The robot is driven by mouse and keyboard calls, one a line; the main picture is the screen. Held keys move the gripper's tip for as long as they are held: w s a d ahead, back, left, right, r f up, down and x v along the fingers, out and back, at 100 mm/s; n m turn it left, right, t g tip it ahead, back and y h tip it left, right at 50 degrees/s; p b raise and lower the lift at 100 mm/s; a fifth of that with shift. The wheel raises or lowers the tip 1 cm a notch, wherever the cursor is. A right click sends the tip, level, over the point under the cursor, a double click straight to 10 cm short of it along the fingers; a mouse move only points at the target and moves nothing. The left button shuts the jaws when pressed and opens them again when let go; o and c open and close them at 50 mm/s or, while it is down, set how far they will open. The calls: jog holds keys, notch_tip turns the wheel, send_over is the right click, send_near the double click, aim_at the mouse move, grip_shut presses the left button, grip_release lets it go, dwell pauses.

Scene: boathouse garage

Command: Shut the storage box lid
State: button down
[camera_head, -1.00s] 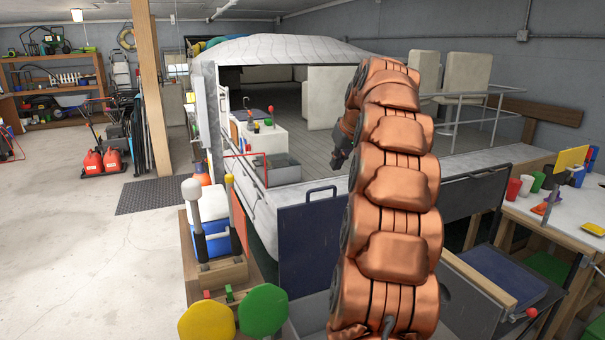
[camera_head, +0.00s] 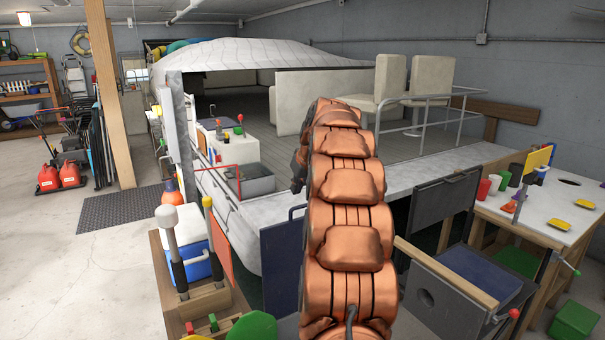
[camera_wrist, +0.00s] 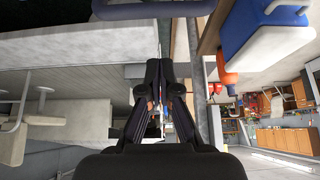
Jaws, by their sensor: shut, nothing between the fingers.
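What looks like the storage box is a grey box (camera_head: 432,305) at the lower right in the head view, with a blue surface inside a wooden-edged top. A dark grey panel (camera_head: 445,203) stands upright behind it and may be its raised lid; I cannot tell how they join. My gripper (camera_head: 297,172) is mostly hidden behind my copper arm, over the boat's near side, left of and apart from that panel. In the wrist view my gripper (camera_wrist: 158,68) has its fingers together and empty.
A blue cooler (camera_head: 201,262) stands left of my arm; it also shows in the wrist view (camera_wrist: 262,45). Upright levers (camera_head: 172,250) stand beside it. A dark blue panel (camera_head: 281,262) is close to my arm. A white worktable (camera_head: 520,222) stands right.

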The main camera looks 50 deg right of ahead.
jog(key=s+f, duration=0.1)
jog(key=s+f+p, duration=0.1)
jog(key=shift+s+a+f+p, duration=0.1)
jog(key=shift+s+a+p, duration=0.2)
jog(key=shift+s+a, duration=0.1)
jog(key=shift+s+f+b, duration=0.1)
jog(key=shift+s+b, duration=0.1)
jog(key=shift+b, duration=0.1)
dwell(0.4)
